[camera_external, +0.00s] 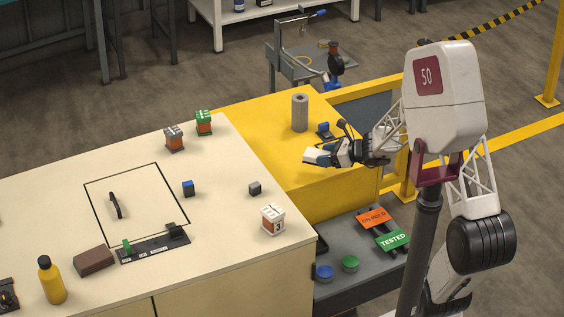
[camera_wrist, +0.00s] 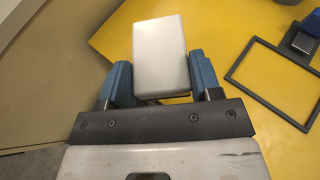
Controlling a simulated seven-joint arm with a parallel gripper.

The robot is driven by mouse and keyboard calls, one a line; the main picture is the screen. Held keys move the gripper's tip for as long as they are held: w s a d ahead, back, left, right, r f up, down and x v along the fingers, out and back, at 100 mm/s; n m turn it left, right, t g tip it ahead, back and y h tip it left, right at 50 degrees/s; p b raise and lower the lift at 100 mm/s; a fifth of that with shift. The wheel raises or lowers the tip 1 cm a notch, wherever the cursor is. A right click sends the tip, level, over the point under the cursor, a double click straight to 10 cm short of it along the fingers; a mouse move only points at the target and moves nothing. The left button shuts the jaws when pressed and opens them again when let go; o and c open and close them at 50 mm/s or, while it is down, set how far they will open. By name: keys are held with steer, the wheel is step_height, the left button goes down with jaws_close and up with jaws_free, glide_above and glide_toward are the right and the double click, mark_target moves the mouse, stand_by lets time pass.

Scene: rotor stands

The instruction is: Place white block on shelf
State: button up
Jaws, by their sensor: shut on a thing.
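A plain white block (camera_wrist: 160,52) sits between the two blue fingers of my gripper (camera_wrist: 162,82) in the wrist view. My gripper is shut on it, and the block sticks out past the fingertips. In the external view my gripper (camera_external: 330,155) reaches left from the arm, and the white block (camera_external: 313,155) shows at its tip. They appear above the yellow surface (camera_external: 280,165), near the edge of the cream table (camera_external: 60,200). I cannot tell the height of the block above the surface. A grey lower shelf (camera_external: 345,288) holds a blue and a green button.
A grey cylinder (camera_external: 300,112) and a small blue device (camera_external: 325,130) stand on the yellow surface. Orange and green signs (camera_external: 393,240) lie on the grey shelf.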

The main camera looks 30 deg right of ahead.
steer(key=shift+s+f, duration=0.1)
steer(key=shift+s, duration=0.65)
steer(key=shift+w, duration=0.1)
glide_above(305, 144)
steer(key=s+a, duration=0.2)
steer(key=s, duration=0.2)
steer(key=shift+w+f, duration=0.1)
steer(key=shift+f, duration=0.6)
steer(key=shift+f, duration=0.15)
steer(key=shift+f, duration=1.6)
steer(key=shift+f, duration=0.15)
steer(key=o, duration=1)
steer(key=shift+c, duration=0.2)
